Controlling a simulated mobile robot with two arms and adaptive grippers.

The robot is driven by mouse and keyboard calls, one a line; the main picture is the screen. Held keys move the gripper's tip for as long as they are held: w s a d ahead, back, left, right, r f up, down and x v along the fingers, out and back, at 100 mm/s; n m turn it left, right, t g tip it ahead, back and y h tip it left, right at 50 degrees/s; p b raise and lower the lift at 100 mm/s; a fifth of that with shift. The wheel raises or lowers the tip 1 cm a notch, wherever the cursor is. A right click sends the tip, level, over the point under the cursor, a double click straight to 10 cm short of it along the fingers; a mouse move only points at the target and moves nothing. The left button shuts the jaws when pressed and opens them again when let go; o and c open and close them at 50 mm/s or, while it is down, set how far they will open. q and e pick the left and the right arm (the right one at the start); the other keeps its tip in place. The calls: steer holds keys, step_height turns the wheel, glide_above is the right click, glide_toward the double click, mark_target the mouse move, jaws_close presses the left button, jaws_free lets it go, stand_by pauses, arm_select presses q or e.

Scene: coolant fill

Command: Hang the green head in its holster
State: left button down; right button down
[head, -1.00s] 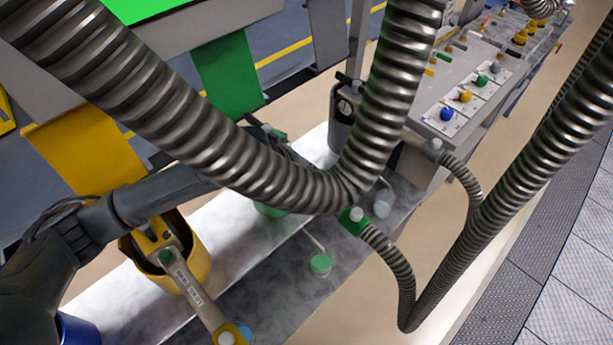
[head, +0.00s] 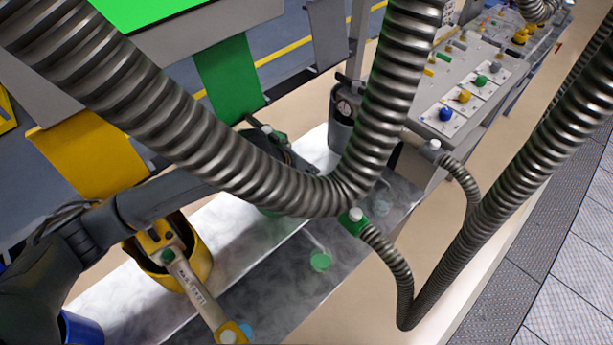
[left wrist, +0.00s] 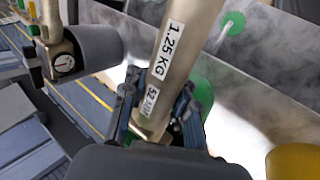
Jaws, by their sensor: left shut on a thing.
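My left gripper (left wrist: 160,85) is shut on the green head (left wrist: 184,30), a metal tube labelled "1.25 KG". In the head view only a small part of this head, with a green fitting (head: 280,136), shows behind a thick hose. The green holster (left wrist: 204,92) is close behind and beside the gripped tube in the left wrist view. In the head view only a sliver of the holster (head: 268,212) shows under the hose. I cannot tell whether the head's lower end is inside it. My right gripper is not in view.
The yellow holster (head: 202,262) holds a yellow head (head: 203,300). A grey holster (head: 341,133) with a gauge head stands beyond the green one; a blue holster (head: 80,328) is at the lower left. The thick ribbed hose (head: 240,165) crosses in front of my gripper.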

arm_select(q)
steer(key=shift+s+f+b, duration=0.1)
steer(key=shift+f+b, duration=0.25)
steer(key=shift+f, duration=1.65)
stand_by(0.4)
steer(key=c, duration=0.9)
jaws_free()
steer(key=shift+c, duration=0.2)
steer(key=v, duration=1.2)
